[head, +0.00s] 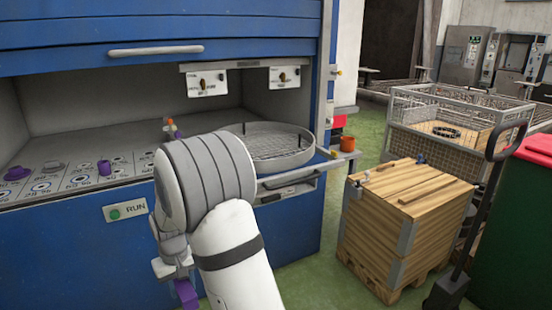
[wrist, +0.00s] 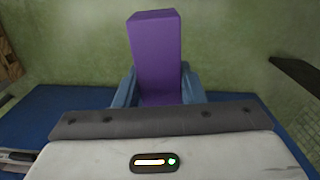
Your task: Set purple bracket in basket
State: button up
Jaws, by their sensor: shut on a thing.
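The purple bracket (head: 186,293) hangs low in front of the blue cabinet, near the bottom of the head view. My gripper (head: 172,272) is shut on it. In the wrist view the bracket (wrist: 155,52) shows as a tall purple block between my two blue-grey fingers. Its lower end is hidden by my gripper body. A round, shallow grey basket (head: 308,150) with a mesh-like floor sits at the right end of the cabinet's bay, and my arm covers part of its left side. My gripper is apart from it, lower and to the left.
Small purple and grey parts stand on a marked shelf (head: 60,188) at left. A raised blue door (head: 130,20) hangs above the bay. A handle rail (head: 310,175) runs before the basket. A wooden crate (head: 390,230), wire cage (head: 405,105) and red-lidded bin stand right.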

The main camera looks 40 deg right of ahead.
aim_at(264, 150)
jog(key=z, duration=0.05)
jog(key=k, duration=0.55)
jog(key=z, duration=0.85)
jog(key=i, duration=1)
